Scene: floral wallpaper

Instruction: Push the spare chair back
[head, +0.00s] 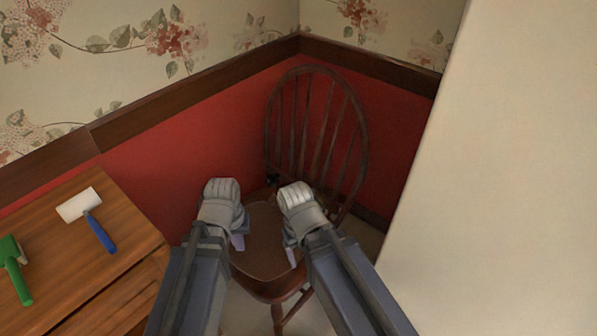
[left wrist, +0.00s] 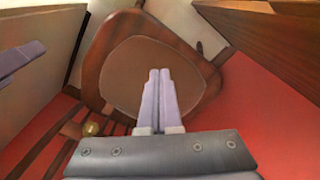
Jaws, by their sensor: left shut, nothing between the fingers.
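The spare chair is dark wood with a rounded spindle back (head: 316,130) and a brown seat (head: 266,235). It stands in the corner, its back near the red walls. My left gripper (head: 238,243) is over the left side of the seat, shut and empty. In the left wrist view its fingers (left wrist: 160,75) are together in front of the chair's seat (left wrist: 120,72). My right gripper (head: 291,257) is over the right side of the seat; its opening cannot be made out. I cannot tell whether either gripper touches the chair. My arms hide part of the seat and legs.
A wooden cabinet (head: 125,232) stands at the left, bearing a white roller with a blue handle (head: 100,232) and a green-handled brush (head: 15,270). A pale upright panel (head: 500,170) bounds the right side. The red walls (head: 190,140) close off the corner.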

